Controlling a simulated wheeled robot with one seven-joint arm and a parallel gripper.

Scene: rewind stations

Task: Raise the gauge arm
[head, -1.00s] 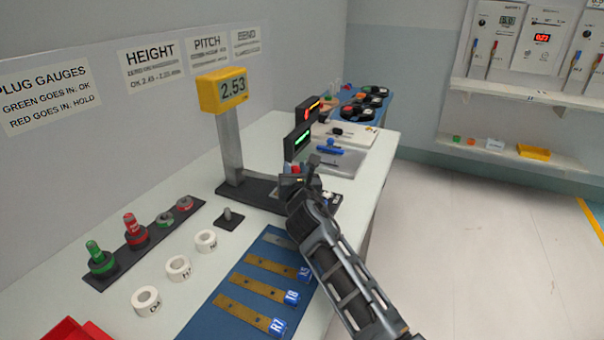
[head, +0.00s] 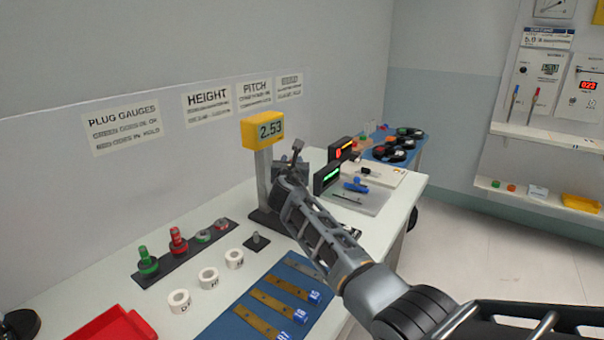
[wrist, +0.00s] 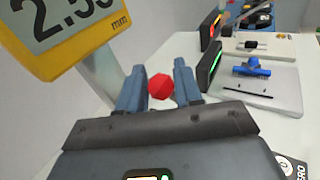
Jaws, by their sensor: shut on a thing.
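The height gauge has a yellow display head (head: 262,131) reading 2.53, a grey column (head: 264,178) and a dark base (head: 268,221) on the bench. In the wrist view its yellow head (wrist: 75,52) fills the upper left, with the column behind. My gripper (head: 291,163) is beside the column, a little below the display. In the wrist view my gripper (wrist: 160,76) has both fingers around a red knob (wrist: 161,87) and is shut on it. The knob looks like the gauge arm's; the arm itself is hidden behind my gripper.
Plug gauges on a dark strip (head: 187,248), white rings (head: 208,278) and a blue mat (head: 250,316) with brass strips lie in front. Right of the gauge are small dark displays (head: 327,176) and a pale plate with a blue tool (head: 355,187). A red tray (head: 115,325) is at the near left.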

